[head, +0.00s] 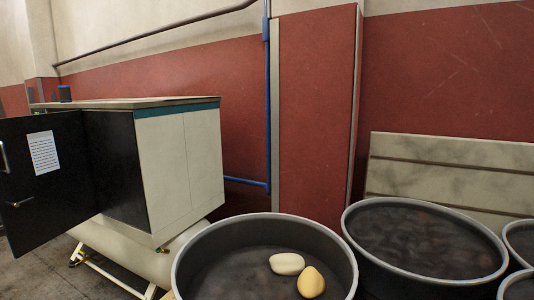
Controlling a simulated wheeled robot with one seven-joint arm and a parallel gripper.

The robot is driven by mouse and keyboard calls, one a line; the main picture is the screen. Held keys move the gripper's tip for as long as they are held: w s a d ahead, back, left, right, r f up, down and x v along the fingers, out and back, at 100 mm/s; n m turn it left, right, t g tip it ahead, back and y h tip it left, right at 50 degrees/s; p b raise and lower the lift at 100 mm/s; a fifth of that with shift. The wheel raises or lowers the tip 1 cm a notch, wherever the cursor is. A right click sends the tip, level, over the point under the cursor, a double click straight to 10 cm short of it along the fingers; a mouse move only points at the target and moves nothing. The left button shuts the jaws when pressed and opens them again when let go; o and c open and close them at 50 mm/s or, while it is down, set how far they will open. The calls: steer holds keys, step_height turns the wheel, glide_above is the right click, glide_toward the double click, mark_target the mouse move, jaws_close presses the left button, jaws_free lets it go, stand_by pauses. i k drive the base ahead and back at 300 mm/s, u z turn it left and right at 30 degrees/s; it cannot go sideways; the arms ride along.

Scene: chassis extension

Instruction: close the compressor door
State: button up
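The compressor (178,165) stands at the left, a pale box with a dark side on top of a pale rounded tank (150,262). Its black door (60,195) stands open, swung out to the left from the dark side. The door carries a white printed label, a grey handle at the picture's left edge and a small latch below the label. Its far left edge is cut off by the picture. The inside of the compressor is not clearly visible. My gripper does not show.
A large dark round tub (190,272) stands in front, with a pale oval thing (287,264) and a yellowish rounded thing (311,283) in it. More tubs (424,247) fill the right. A red column (313,115) stands behind. Some floor (38,275) shows at lower left.

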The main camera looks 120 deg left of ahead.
mark_target(44, 158)
steer(key=u, duration=1.85)
steer(key=i, duration=0.1)
steer(key=u, duration=3.2)
steer(key=i, duration=1.65)
